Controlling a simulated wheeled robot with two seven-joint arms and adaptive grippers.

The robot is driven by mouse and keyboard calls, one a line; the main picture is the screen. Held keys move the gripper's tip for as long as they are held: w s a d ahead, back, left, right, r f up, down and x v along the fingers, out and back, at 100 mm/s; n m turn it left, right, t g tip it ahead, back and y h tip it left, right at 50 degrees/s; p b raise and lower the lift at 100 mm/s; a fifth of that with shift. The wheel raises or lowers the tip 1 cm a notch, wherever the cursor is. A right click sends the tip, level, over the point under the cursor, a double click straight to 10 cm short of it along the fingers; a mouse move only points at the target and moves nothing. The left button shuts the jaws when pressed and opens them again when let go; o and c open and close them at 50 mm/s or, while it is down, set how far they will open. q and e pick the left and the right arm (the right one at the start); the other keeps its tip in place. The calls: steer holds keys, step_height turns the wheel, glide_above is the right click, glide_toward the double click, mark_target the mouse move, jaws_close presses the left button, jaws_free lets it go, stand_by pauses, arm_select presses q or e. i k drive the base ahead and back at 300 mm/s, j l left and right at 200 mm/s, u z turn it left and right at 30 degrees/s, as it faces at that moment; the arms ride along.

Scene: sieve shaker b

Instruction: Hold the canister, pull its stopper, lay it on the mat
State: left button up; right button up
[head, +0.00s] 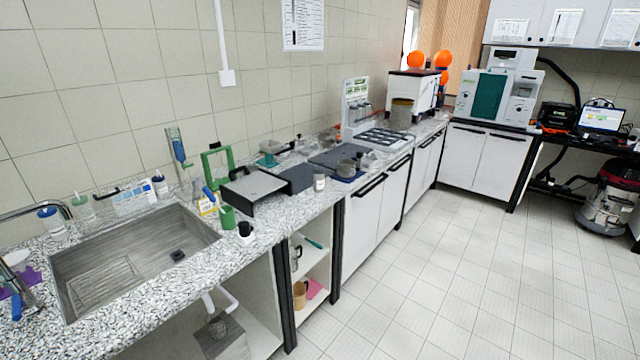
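Neither of my grippers is in view. A small pale grey cylinder (319,182) stands upright near the counter's front edge and may be the canister. It is too small to tell whether a stopper is in its top. A dark flat mat-like piece (299,178) lies behind and left of it. Another dark flat piece (335,158) lies further along the counter, with a grey metal pot (346,168) by its front edge. I cannot tell which dark piece is the mat. A small black-and-white cup-like item (245,230) stands by the front edge.
A sink (130,262) fills the counter's left part. A black-and-grey flat device (254,187), a green frame (215,163) and a green cup (227,217) stand beyond it. Several bottles line the wall. The tiled floor (450,270) before the counter is clear.

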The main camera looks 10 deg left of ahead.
mark_target(319, 179)
steer(key=i+l, duration=0.15)
steer(key=i, duration=0.3)
steer(key=i+l, duration=0.15)
steer(key=i, duration=0.3)
steer(key=i+l, duration=0.1)
steer(key=i, duration=0.35)
